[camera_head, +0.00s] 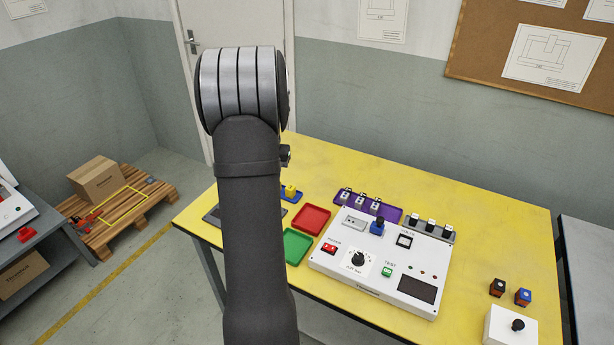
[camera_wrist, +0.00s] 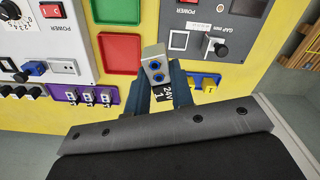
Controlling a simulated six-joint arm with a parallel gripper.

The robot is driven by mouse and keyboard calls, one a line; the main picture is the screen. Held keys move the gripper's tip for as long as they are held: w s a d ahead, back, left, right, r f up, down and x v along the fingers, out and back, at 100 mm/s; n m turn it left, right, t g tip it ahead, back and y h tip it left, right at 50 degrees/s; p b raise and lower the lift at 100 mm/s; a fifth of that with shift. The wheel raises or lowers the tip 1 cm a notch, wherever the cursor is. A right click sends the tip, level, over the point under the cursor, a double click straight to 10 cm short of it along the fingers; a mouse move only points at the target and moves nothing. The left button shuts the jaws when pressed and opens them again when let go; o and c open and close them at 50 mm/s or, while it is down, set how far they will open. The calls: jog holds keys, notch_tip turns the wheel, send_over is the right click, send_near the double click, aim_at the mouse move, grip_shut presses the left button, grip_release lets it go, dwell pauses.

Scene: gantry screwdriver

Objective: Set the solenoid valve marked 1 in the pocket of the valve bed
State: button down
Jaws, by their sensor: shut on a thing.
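In the head view, my arm hides the gripper and the valve. A light grey plate (camera_head: 355,221) is set in the top left of the white test panel (camera_head: 335,261). It also shows in the wrist view (camera_wrist: 64,67). I cannot tell for sure whether this plate is the valve bed, or see its pocket clearly.
A purple tray (camera_head: 394,214) behind the panel holds several similar small silver parts. Red (camera_head: 311,219) and green (camera_head: 297,246) trays lie left of the panel. A blue connector (camera_head: 378,226) stands beside the grey plate. A dark panel with a knob (camera_wrist: 215,30) shows in the wrist view.

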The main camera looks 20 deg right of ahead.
jog(key=a, duration=0.3)
jog(key=m, duration=2.2)
send_over(355, 223)
notch_tip(355, 223, down, 6)
jog(key=shift+f, duration=2.9)
jog(key=shift+f, duration=0.7)
jog(key=c, duration=1.2)
grip_release()
jog(key=shift+o, duration=0.6)
